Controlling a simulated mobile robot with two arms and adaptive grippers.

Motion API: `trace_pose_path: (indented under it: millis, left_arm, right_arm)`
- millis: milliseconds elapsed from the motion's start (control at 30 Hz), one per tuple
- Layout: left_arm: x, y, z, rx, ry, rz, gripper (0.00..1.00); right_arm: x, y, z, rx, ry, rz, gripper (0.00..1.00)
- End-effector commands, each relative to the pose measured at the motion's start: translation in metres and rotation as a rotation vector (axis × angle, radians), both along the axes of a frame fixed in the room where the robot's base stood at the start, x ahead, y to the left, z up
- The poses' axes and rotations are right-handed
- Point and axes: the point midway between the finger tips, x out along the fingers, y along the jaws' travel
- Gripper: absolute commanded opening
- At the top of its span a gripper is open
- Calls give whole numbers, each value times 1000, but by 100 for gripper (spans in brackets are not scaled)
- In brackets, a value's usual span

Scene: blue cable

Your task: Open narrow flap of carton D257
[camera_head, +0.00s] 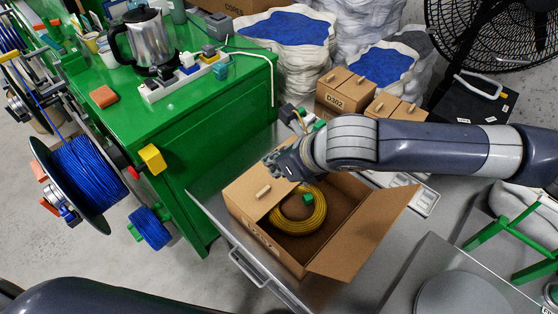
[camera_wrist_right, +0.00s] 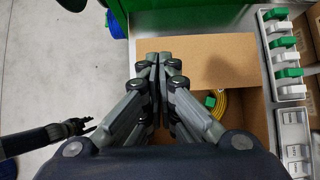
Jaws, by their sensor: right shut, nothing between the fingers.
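The brown carton (camera_head: 262,238) stands on the grey table in the head view; the print on its side is too small to read. A flap with a small light knob (camera_head: 263,192) lies over its left part. Another flap (camera_head: 365,238) is folded outward on the right. A yellow cable coil (camera_head: 300,211) with a green piece lies inside. My right gripper (camera_head: 274,161) is shut and empty at the carton's back left. In the wrist view its fingertips (camera_wrist_right: 160,57) are beside a cardboard flap (camera_wrist_right: 212,62); contact is unclear. My left gripper (camera_wrist_right: 82,127) shows small at left.
A green bench (camera_head: 190,120) with a kettle (camera_head: 146,40) and power strip is behind left. Small cartons (camera_head: 343,90), including one marked D302, stand behind my right arm. A tray of switches (camera_wrist_right: 284,50) lies right of the carton. Blue cable reels (camera_head: 85,180) hang at left.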

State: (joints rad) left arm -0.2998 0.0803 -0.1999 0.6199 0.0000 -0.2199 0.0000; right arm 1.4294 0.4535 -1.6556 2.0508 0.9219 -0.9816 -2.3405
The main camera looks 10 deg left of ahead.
Motion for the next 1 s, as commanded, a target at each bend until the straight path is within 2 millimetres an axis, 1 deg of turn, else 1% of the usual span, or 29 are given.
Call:
trace_pose_path:
  millis: [33, 100, 333, 433, 533, 633, 700, 833, 1000]
  left_arm:
    - [0, 0, 0, 0, 0, 0, 30]
    - [0, 0, 0, 0, 0, 0, 30]
    - [0, 0, 0, -1, 0, 0, 30]
    - [0, 0, 5, -1, 0, 0, 30]
    - [0, -1, 20, -1, 0, 0, 30]
    - [0, -1, 42, -1, 0, 0, 30]
    - [0, -1, 52, -1, 0, 0, 30]
    - [0, -1, 67, -1, 0, 0, 30]
    - [0, -1, 80, -1, 0, 0, 30]
  right_arm:
    - [-2, -4, 6, 1, -1, 0, 0]
    - [-4, -7, 11, 1, -2, -1, 0]
    - [-7, -10, 15, 0, 1, 1, 0]
    - [-7, -9, 20, 1, 0, 1, 0]
    - [-7, -9, 35, 1, 0, 1, 0]
    - [-7, -9, 57, 1, -1, 0, 0]
    - [-7, -9, 67, 1, 0, 1, 0]
    - [-7, -9, 82, 0, 1, 1, 0]
    - [-7, -9, 95, 0, 1, 1, 0]
